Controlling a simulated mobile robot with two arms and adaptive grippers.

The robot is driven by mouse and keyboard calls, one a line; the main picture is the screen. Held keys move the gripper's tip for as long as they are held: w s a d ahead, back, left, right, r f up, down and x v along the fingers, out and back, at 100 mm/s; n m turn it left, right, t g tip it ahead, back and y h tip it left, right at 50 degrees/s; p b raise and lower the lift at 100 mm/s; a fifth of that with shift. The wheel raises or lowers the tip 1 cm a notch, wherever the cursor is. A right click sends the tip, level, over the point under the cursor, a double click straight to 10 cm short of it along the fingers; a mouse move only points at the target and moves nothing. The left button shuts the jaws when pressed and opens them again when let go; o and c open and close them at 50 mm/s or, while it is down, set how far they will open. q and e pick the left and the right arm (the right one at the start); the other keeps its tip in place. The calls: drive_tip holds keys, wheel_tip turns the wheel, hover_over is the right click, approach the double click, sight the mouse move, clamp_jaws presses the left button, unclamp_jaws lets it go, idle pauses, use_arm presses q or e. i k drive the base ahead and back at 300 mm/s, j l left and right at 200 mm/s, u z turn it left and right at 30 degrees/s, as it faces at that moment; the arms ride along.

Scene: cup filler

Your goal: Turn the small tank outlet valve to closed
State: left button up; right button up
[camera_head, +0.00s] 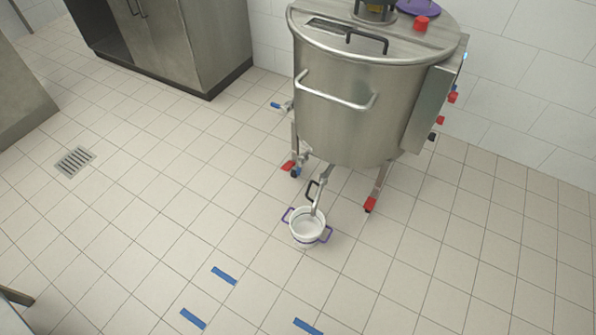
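A steel tank (345,125) stands on legs right of the middle. A pipe (322,190) slopes down from under it to a white pot (307,228) with purple handles on the floor. I cannot tell for sure which is the outlet valve. Neither of my grippers is in view.
A steel cabinet (200,50) stands at the back left. A floor drain (75,161) lies at the left. Blue tape strips (224,275) mark the front floor. Open tiles surround the pot. A control box (432,105) is on the tank's right side.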

sight(300, 161)
drive_tip(key=i+j+z, duration=0.15)
drive_tip(key=z, duration=0.9)
drive_tip(key=i+j+z, duration=0.15)
drive_tip(key=j+z, duration=0.2)
drive_tip(key=j, duration=0.4)
drive_tip(key=i+j+z, duration=0.1)
drive_tip(key=j+z, duration=0.3)
drive_tip(key=j, duration=0.35)
drive_tip(key=j+z, duration=0.35)
drive_tip(key=j, duration=0.4)
